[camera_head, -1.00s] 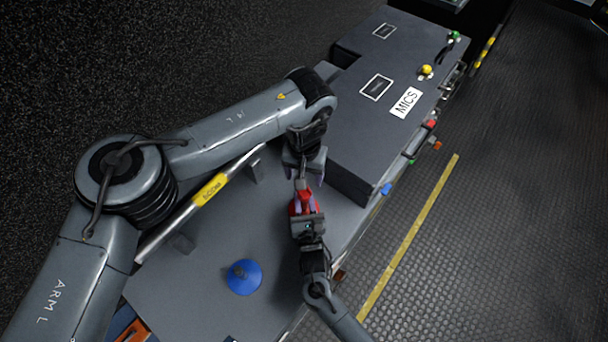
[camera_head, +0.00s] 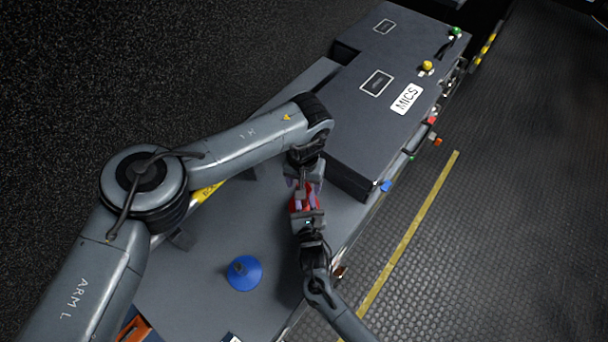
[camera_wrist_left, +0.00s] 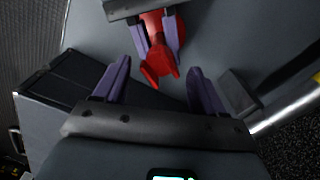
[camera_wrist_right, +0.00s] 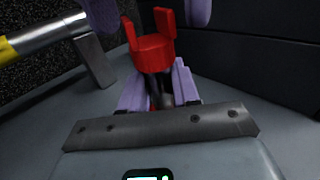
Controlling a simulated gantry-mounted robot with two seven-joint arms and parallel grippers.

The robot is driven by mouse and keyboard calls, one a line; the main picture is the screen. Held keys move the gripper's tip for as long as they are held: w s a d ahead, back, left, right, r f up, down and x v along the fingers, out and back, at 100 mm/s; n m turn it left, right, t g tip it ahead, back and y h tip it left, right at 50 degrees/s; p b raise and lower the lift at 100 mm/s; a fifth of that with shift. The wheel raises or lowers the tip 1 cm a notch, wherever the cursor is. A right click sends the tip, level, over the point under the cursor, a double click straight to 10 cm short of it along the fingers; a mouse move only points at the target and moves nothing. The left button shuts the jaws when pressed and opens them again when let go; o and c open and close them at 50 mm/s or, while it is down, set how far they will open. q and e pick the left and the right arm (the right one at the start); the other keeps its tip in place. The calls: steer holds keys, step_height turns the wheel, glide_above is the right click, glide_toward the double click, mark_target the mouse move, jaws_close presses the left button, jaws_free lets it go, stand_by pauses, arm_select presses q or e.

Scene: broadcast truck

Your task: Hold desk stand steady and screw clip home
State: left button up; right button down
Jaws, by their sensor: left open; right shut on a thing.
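The desk stand has a round red base (camera_wrist_left: 155,22) and a dark upright post (camera_wrist_right: 158,88). A red clip (camera_wrist_right: 153,50) with two upright prongs sits at the top of the post; whether it is fully seated cannot be told. My right gripper (camera_head: 305,204) is shut on the post just below the clip. My left gripper (camera_head: 304,183) is open and faces the clip from the other side. In the left wrist view its spread purple fingers are empty, with the clip (camera_wrist_left: 155,74) ahead between them. The grippers partly hide the stand in the head view.
A dark case labelled MICS (camera_head: 365,130) stands close by on the grey worktop (camera_head: 205,285). A blue cone-shaped piece (camera_head: 244,273) stands at the lower left. A metal rail with a yellow label (camera_head: 205,192) runs along the back edge.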

mark_target(305, 203)
arm_select(q)
steer(key=shift+f, duration=1.35)
steer(key=shift+c, duration=0.3)
